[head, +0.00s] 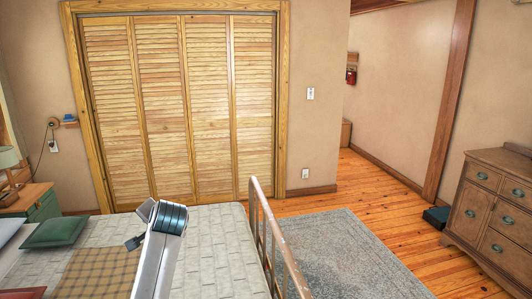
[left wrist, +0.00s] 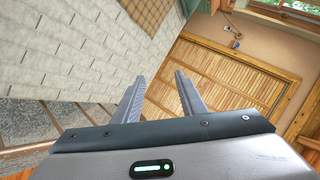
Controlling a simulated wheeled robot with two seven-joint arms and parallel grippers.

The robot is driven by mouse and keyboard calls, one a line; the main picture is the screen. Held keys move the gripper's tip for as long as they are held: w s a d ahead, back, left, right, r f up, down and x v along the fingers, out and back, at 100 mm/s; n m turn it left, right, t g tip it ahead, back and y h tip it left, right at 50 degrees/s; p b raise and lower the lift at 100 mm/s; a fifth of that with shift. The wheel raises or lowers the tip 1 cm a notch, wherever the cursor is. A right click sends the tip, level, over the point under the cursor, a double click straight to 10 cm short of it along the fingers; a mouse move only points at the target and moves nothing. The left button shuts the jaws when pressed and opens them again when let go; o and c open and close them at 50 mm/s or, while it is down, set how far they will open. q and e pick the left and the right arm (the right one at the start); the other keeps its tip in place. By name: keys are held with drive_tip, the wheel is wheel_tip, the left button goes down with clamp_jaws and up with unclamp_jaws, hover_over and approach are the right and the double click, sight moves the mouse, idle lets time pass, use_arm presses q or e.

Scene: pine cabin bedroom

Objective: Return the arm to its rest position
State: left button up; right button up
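My left arm (head: 158,262) rises from the bottom of the head view, in front of the bed, with a dark ringed joint at its upper end. Small grey parts stick out to the left of that joint; I cannot tell the finger spacing there. In the left wrist view my left gripper (left wrist: 160,77) has two grey fingers apart with nothing between them. Beyond them are the bed cover and the louvered doors. My right arm and right gripper do not show.
The bed (head: 225,245) lies below and around my left arm, with a metal bed rail (head: 278,240) on its right. Louvered closet doors (head: 185,110) stand behind. A grey rug (head: 345,255) covers floor at the right, near a wooden dresser (head: 490,215). A nightstand (head: 40,205) is at the left.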

use_arm(q)
drive_tip(key=s+d+f+n+g+h, duration=0.1)
drive_tip(key=s+d+f+h, duration=0.1)
drive_tip(key=s+f, duration=1.05)
drive_tip(key=s+d+f+g+h, duration=0.1)
drive_tip(key=s+d+f+h, duration=0.15)
drive_tip(key=s+f, duration=1)
drive_tip(key=s+d+f+n+g+h, duration=0.1)
drive_tip(key=s+d+f, duration=0.1)
drive_tip(key=s, duration=0.7)
drive_tip(key=s+d+f+n+g, duration=0.1)
drive_tip(key=s+f, duration=0.1)
drive_tip(key=s, duration=0.7)
drive_tip(key=s+d+f+g+h, duration=0.1)
drive_tip(key=s+d+f, duration=0.1)
drive_tip(key=s, duration=0.8)
wheel_tip(320, 180, down, 31)
drive_tip(key=g+b, duration=0.1)
drive_tip(key=b, duration=0.4)
drive_tip(key=s+a+f+g+b, duration=0.1)
drive_tip(key=s+f+b, duration=0.2)
drive_tip(key=s+f, duration=0.6)
drive_tip(key=s+a+f+b, duration=0.2)
drive_tip(key=s+f, duration=0.7)
drive_tip(key=f, duration=0.7)
drive_tip(key=shift+s+f+g+b, duration=0.2)
drive_tip(key=shift+f+g+b, duration=0.1)
drive_tip(key=shift+g+b, duration=0.1)
